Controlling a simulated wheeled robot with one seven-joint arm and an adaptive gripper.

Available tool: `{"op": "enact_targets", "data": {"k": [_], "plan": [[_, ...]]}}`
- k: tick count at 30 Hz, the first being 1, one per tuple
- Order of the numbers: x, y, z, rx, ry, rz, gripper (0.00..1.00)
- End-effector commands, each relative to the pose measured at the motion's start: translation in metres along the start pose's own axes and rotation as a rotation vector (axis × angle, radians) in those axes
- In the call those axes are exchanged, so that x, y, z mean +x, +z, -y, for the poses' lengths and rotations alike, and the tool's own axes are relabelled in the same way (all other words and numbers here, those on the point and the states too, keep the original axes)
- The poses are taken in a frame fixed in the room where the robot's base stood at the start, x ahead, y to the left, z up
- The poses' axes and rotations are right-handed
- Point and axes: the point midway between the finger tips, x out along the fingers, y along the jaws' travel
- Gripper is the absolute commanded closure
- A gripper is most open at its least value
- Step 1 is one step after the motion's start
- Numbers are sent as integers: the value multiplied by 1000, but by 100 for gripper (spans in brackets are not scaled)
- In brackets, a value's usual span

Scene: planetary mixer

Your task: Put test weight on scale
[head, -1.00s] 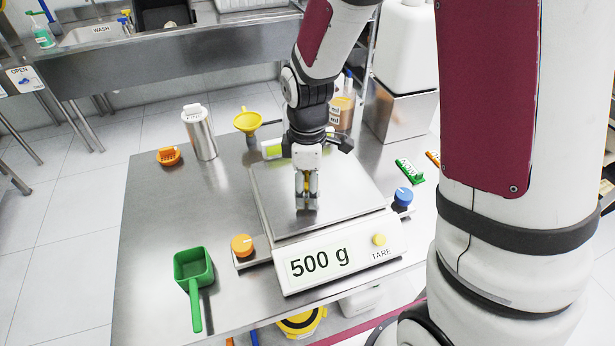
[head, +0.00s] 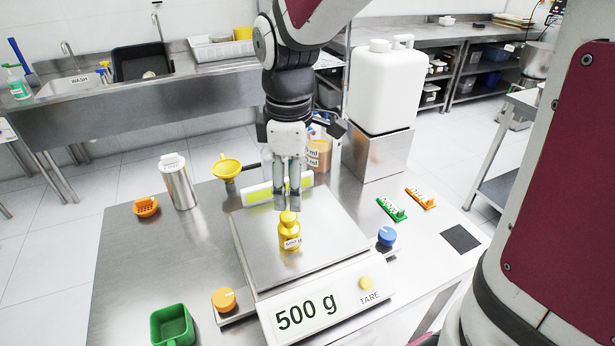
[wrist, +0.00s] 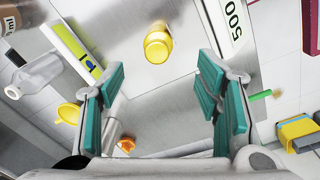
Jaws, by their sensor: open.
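The yellow test weight (head: 290,236) stands upright on the steel plate of the scale (head: 262,262), a little in front of the plate's middle. The scale's display reads 500 g. My gripper (head: 288,203) is above the weight, pointing down, with its fingertips just over the weight's knob. In the wrist view the weight (wrist: 158,46) lies beyond the fingertips and apart from them. The teal finger pads (wrist: 162,88) stand wide apart with nothing between them.
An orange knob (head: 224,300) and a blue knob (head: 387,236) flank the scale. A steel cylinder (head: 178,183), yellow funnel (head: 226,167) and green scoop (head: 172,327) stand to the left. A white jug (head: 385,90) on a steel box is behind right.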

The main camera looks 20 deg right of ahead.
Motion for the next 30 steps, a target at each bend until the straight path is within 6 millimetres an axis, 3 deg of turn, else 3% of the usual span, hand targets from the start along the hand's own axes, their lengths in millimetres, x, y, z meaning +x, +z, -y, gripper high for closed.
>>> {"op": "enact_targets", "data": {"k": [6, 12, 21, 30], "plan": [[-53, 33, 35, 353, 125, -94, 42], [-83, 64, 74, 698, 201, -224, 42], [-95, 90, 108, 1016, 228, -374, 42], [-95, 93, 111, 1050, 227, -389, 42]]}}
